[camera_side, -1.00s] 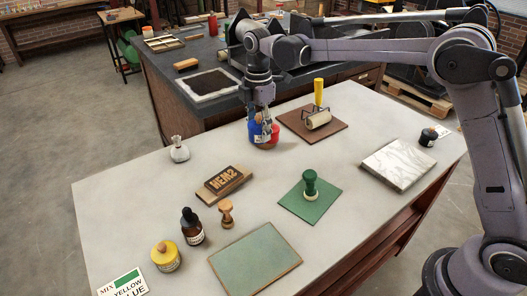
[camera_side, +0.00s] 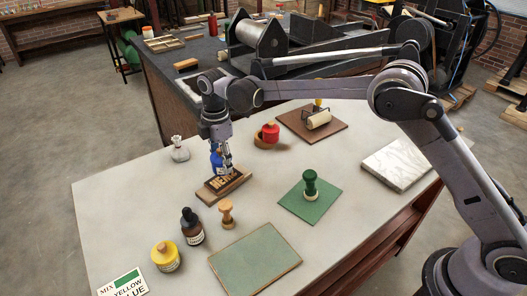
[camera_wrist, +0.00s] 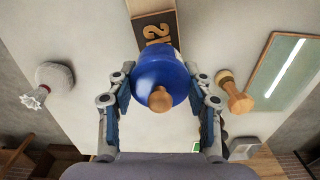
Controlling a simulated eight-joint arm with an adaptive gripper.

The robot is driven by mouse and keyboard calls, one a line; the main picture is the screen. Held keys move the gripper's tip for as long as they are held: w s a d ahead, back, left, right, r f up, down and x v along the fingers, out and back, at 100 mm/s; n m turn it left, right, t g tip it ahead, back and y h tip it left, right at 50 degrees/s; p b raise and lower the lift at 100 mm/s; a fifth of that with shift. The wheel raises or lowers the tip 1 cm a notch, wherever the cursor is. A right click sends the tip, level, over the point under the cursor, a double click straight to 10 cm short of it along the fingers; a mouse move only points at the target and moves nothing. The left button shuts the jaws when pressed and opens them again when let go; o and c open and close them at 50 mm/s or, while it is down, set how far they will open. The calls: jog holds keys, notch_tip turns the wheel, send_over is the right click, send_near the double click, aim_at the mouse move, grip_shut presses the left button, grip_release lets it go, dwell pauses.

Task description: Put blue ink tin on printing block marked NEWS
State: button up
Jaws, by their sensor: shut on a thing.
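The blue ink tin (camera_side: 216,163) is between the fingers of my gripper (camera_side: 222,168), at the far end of the printing block marked NEWS (camera_side: 237,187). In the wrist view the blue tin (camera_wrist: 163,78) shows its rounded top and wooden knob, with the fingers of my gripper (camera_wrist: 160,100) shut on both sides. The block (camera_wrist: 155,28) shows beyond the tin, its lettering partly covered. The tin looks above or at the block; I cannot tell whether it touches it.
A wooden stamp (camera_side: 227,214), dark bottle (camera_side: 191,227) and yellow tin (camera_side: 165,256) stand in front.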

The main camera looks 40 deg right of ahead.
jog(key=shift+f, duration=1.6)
jog(key=shift+f, duration=0.1)
jog(key=o, duration=1.4)
jog(key=shift+c, duration=0.2)
